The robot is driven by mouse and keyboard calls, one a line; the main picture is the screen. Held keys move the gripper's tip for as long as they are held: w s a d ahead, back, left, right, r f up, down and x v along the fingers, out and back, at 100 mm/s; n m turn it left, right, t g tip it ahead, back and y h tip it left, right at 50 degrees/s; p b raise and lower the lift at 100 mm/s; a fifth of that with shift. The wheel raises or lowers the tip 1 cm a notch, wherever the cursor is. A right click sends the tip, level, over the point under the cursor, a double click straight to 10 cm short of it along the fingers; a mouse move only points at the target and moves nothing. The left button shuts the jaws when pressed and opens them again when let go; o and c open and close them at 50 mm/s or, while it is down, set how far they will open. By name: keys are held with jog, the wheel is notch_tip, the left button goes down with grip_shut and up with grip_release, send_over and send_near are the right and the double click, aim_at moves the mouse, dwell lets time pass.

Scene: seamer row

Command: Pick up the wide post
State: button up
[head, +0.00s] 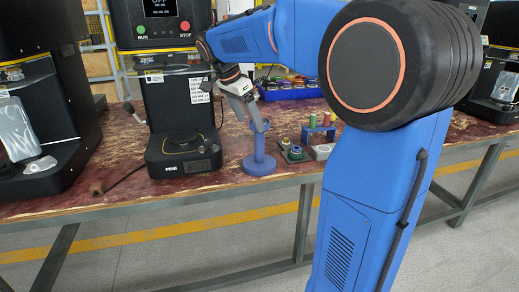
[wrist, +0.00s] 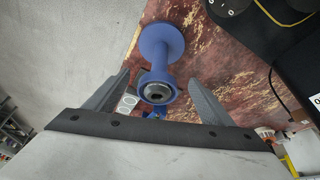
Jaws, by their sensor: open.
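The wide post is a blue post (head: 259,165) with a broad round base, a slimmer stem and a small head; it stands upright near the front edge of the table. In the wrist view the blue post (wrist: 168,63) shows its base farther off and its round head, with a dark metal centre, close to me. My gripper (head: 258,115) points down at the post's top from above. In the wrist view my gripper (wrist: 159,78) is open, one finger each side of the head, with gaps on both sides. Part of the post's top is covered by the fingers in the head view.
A black seamer machine (head: 182,120) stands just left of the post. To the right are a small blue rack (head: 319,130) with coloured spools, a dark fixture (head: 295,153) and a grey ring-like part (head: 321,152). A blue bin (head: 290,92) sits behind. The table edge is close in front.

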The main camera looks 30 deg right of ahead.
jog(key=d, duration=0.3)
jog(key=shift+w+d, duration=0.1)
jog(key=shift+d, duration=0.05)
jog(key=shift+x, duration=1.15)
jog(key=shift+d+f, duration=0.15)
jog(key=shift+f, duration=0.2)
jog(key=shift+c, duration=0.6)
jog(key=c, duration=1.4)
jog(key=shift+r, duration=0.1)
